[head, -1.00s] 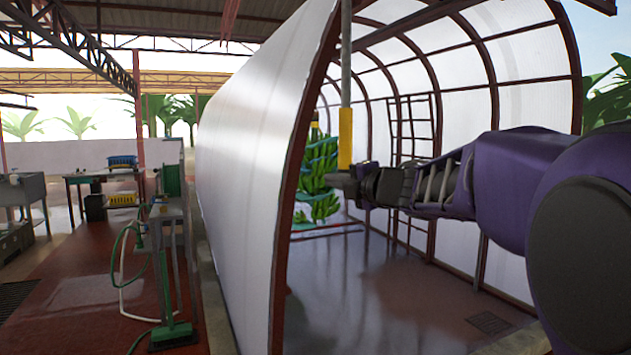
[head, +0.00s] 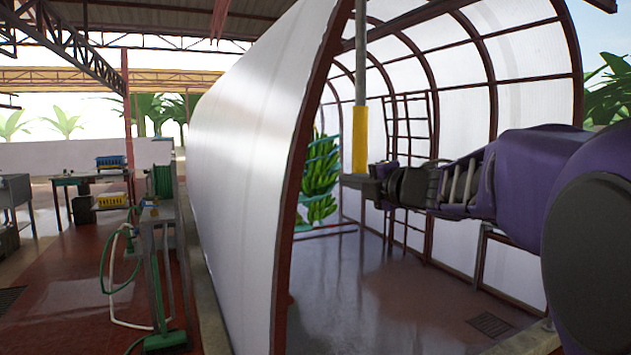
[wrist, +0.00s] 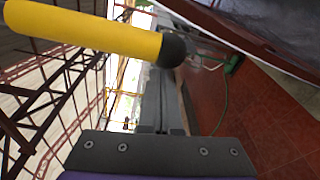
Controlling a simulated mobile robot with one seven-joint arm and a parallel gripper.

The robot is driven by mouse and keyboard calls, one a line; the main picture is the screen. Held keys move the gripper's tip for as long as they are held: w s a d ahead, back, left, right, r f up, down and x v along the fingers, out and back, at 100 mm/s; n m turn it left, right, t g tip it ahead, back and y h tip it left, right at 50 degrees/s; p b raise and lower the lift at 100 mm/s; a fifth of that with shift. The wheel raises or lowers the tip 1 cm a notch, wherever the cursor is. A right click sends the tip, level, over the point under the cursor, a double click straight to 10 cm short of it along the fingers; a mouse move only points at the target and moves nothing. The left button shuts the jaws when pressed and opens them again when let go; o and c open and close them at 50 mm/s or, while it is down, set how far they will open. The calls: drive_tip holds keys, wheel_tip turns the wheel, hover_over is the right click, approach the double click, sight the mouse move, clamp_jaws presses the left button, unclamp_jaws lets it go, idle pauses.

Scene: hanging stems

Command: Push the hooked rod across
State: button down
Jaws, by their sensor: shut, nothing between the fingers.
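The rod hangs upright in the head view, a grey shaft with a yellow lower sleeve (head: 360,140). Its top runs out of the picture, so no hook shows. In the wrist view the yellow sleeve (wrist: 85,30) crosses the upper left and ends in a black cap. My gripper (head: 352,181) is at the rod's lower end in the head view, fingers pointing left, shut and empty. In the wrist view the shut fingers (wrist: 160,95) point up the picture, and the black cap overlaps their far end. I cannot tell whether they touch.
A white curved tunnel wall (head: 245,150) with a dark red edge stands left of the rod. A banana bunch (head: 320,175) hangs behind, inside the tunnel. The tunnel floor (head: 400,290) is clear. A stand with green hose (head: 160,240) is outside at left.

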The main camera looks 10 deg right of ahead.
drive_tip(key=shift+d+r, duration=0.1)
drive_tip(key=shift+d, duration=0.3)
